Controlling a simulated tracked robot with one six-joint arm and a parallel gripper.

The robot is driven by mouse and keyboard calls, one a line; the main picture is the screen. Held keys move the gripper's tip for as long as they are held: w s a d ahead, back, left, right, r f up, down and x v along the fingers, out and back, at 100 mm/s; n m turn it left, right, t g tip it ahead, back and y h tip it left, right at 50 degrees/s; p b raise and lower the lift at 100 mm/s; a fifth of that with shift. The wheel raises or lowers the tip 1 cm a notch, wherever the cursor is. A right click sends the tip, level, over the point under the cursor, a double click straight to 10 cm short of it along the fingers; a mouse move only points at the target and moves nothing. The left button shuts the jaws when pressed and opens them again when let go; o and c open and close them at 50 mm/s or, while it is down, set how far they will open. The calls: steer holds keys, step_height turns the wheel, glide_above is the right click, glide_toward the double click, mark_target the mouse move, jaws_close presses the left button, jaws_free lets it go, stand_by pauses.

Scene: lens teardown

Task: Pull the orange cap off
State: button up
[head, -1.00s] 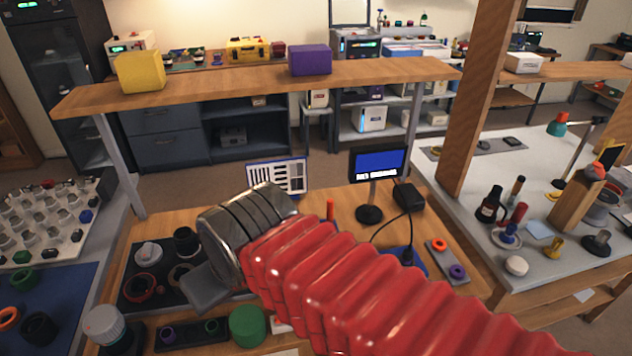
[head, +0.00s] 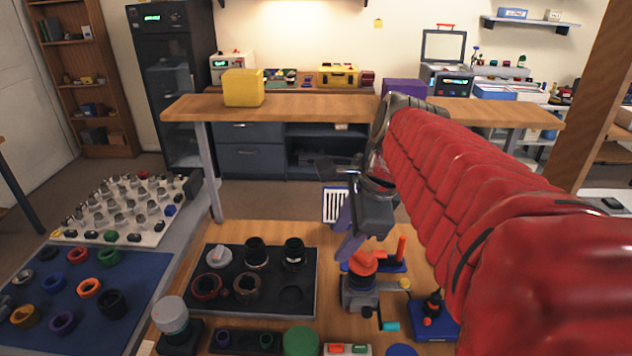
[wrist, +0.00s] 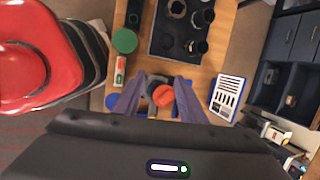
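The orange cap (head: 363,263) sits on top of a grey fixture (head: 358,293) with a cyan-tipped handle, on the wooden bench. My gripper (head: 347,232) hangs above and just behind it in the head view, with its purple-grey fingers pointing down. In the wrist view, the orange cap (wrist: 162,95) shows between the two spread fingers of my gripper (wrist: 157,84). The fingers are open and hold nothing. I cannot tell how far above the cap the fingertips are.
A black tray (head: 305,310) with lens rings lies left of the fixture. An orange post (head: 401,248) on a blue base stands close behind, and a blue block (head: 432,322) with a black knob stands to the right.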

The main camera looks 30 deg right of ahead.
steer(key=s+d+r+m, duration=0.2)
steer(key=d+m, duration=0.7)
steer(key=m, duration=0.1)
steer(key=shift+s+d, duration=0.35)
steer(key=shift+s, duration=0.05)
steer(key=shift+f, duration=0.15)
